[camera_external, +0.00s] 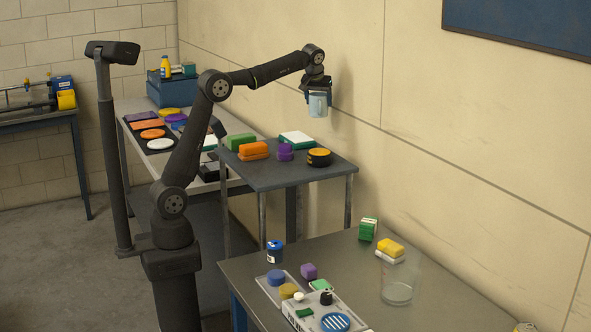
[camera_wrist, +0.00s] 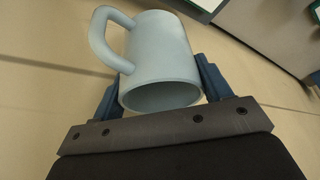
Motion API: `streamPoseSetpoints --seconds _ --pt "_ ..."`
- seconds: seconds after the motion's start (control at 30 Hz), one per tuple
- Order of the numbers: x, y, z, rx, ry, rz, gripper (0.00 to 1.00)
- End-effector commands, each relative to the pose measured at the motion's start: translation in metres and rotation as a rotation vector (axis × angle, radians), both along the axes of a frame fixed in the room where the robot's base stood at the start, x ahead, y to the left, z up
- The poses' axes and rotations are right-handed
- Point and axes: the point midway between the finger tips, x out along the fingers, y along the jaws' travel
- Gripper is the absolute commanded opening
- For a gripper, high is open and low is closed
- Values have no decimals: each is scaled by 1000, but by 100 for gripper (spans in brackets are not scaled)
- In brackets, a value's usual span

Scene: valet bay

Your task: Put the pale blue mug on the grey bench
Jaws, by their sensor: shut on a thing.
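The pale blue mug (camera_external: 318,106) hangs in the air in my gripper (camera_external: 317,90), above and near the back right of the middle grey bench (camera_external: 283,178). In the wrist view the mug (camera_wrist: 162,52) sits between the two blue fingers, which press on its sides. Its handle points to the upper left, and its round opening faces the camera. The middle bench holds several items and stands beside the wall. A larger grey-topped table (camera_external: 340,262) stands in front to the right. I cannot tell which grey surface the task names.
The middle bench carries a green block (camera_external: 240,141), orange container (camera_external: 254,151), purple item (camera_external: 285,152), black-and-yellow round tin (camera_external: 319,157) and a white-green box (camera_external: 297,139). Its front part is bare. A clear glass (camera_external: 397,290) stands on the front table. The wall is close behind.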

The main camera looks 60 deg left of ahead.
Motion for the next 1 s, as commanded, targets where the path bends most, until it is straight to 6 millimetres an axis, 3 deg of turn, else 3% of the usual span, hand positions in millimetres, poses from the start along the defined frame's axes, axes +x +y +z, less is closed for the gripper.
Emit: streamPoseSetpoints --seconds 0.03,0.2,0.4,0.7,1.0 --pt "-1 29 0 0 -1 42 37" --pt "-10 108 -1 0 -1 156 37" --pt "-27 180 -3 0 -2 258 36" --pt "-53 251 -5 0 -1 362 37" --pt "-71 289 -6 0 -1 420 36"
